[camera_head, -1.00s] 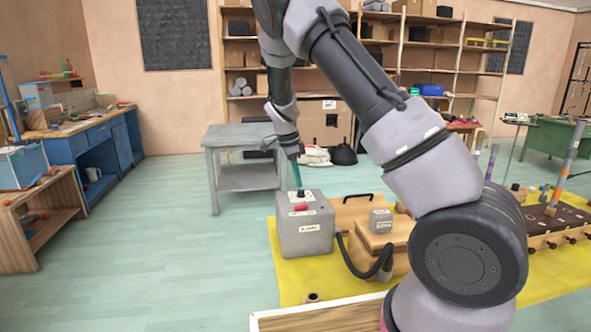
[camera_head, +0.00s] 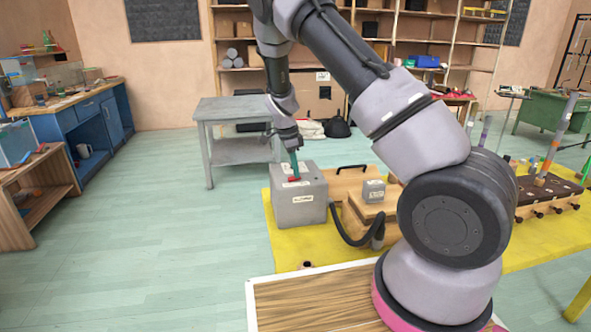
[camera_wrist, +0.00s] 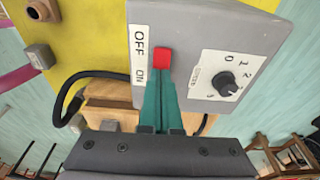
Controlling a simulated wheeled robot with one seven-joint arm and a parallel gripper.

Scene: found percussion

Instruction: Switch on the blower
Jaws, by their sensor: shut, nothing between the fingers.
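The blower is a grey box (camera_head: 301,213) on the yellow mat, and its top panel (camera_wrist: 205,55) shows in the wrist view. A red switch (camera_wrist: 162,57) sits beside a white label marked OFF and ON; I cannot tell which way it is set. The switch also shows in the head view (camera_head: 293,180). A black knob (camera_wrist: 224,84) with a numbered scale is to its right. My gripper (camera_wrist: 160,74) has its teal fingers shut and empty, tips right at the switch's ON-side edge; contact is unclear. In the head view my gripper (camera_head: 294,176) points down onto the box top.
A black hose (camera_head: 350,240) runs from the box to a wooden chest (camera_head: 358,217) with a small grey block (camera_head: 374,190) on top. A grey table (camera_head: 206,150) stands behind. A wood-topped board (camera_head: 310,305) is in front. Floor to the left is clear.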

